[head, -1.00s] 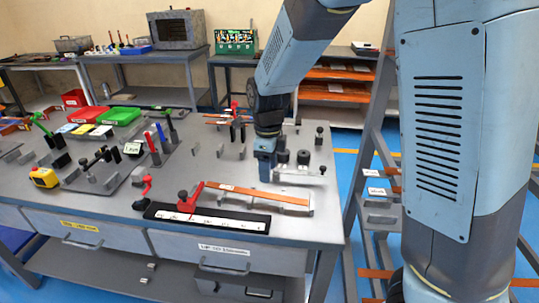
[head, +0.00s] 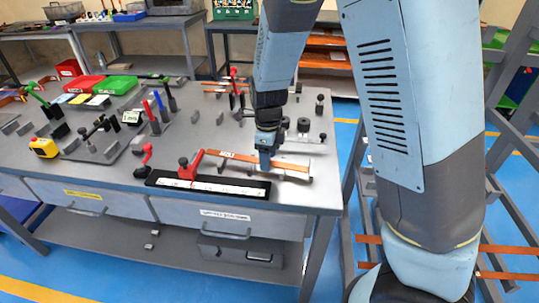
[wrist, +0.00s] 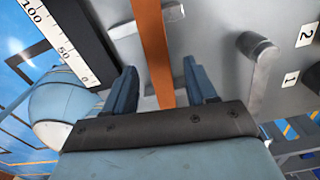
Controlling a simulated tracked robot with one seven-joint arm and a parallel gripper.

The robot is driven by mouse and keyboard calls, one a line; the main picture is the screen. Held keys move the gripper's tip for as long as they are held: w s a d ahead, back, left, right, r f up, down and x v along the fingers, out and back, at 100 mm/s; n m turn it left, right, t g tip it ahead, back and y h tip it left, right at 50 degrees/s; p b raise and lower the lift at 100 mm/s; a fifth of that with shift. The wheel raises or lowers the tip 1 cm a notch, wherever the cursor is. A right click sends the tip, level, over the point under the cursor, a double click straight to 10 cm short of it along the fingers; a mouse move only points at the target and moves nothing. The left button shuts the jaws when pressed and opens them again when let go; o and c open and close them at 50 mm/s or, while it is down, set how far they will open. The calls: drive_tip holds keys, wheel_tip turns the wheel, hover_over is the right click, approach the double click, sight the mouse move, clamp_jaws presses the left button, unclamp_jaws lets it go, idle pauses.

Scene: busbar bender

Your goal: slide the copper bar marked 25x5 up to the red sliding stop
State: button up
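The copper bar (head: 242,158) lies flat on supports near the table's front edge. The red sliding stop (head: 191,166) stands at the bar's left end, beside the black ruler rail (head: 255,189); I cannot tell whether bar and stop touch. My gripper (head: 265,166) is down at the bar, right of its middle. In the wrist view, the two fingers of my gripper (wrist: 160,83) are apart, one on each side of the bar (wrist: 153,45), with gaps on both sides.
A ruler scale (wrist: 62,45) runs beside the bar in the wrist view. A rounded grey metal post (wrist: 260,55) stands close by the other finger, near number labels. Black knobs (head: 303,125) stand behind the bar. A yellow tape measure (head: 43,147) lies at the left.

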clamp_jaws()
idle(0.3)
unclamp_jaws()
wheel_tip(320, 180, up, 14)
drive_tip(key=shift+f, duration=0.15)
idle(0.6)
drive_tip(key=s+d+r+n+t+y, duration=0.1)
drive_tip(key=s+d+r+n, duration=0.2)
drive_tip(key=d+r+n, duration=0.3)
drive_tip(key=s+d+r+n+t+y, duration=0.1)
drive_tip(key=s+d+r+n, duration=0.25)
drive_tip(key=d, duration=0.55)
drive_tip(key=s+d+r+n+t, duration=0.1)
drive_tip(key=s+d+n, duration=0.2)
drive_tip(key=s+d+r+n+t+h, duration=0.1)
drive_tip(key=s+d+n, duration=0.2)
drive_tip(key=s+n, duration=0.1)
drive_tip(key=s+d+r+n+t+h, duration=0.1)
drive_tip(key=s+d+n, duration=0.1)
drive_tip(key=s+n, duration=0.1)
drive_tip(key=shift+s+d+r+n+t, duration=0.3)
drive_tip(key=shift+s+d+n, duration=0.1)
drive_tip(key=shift+n, duration=0.35)
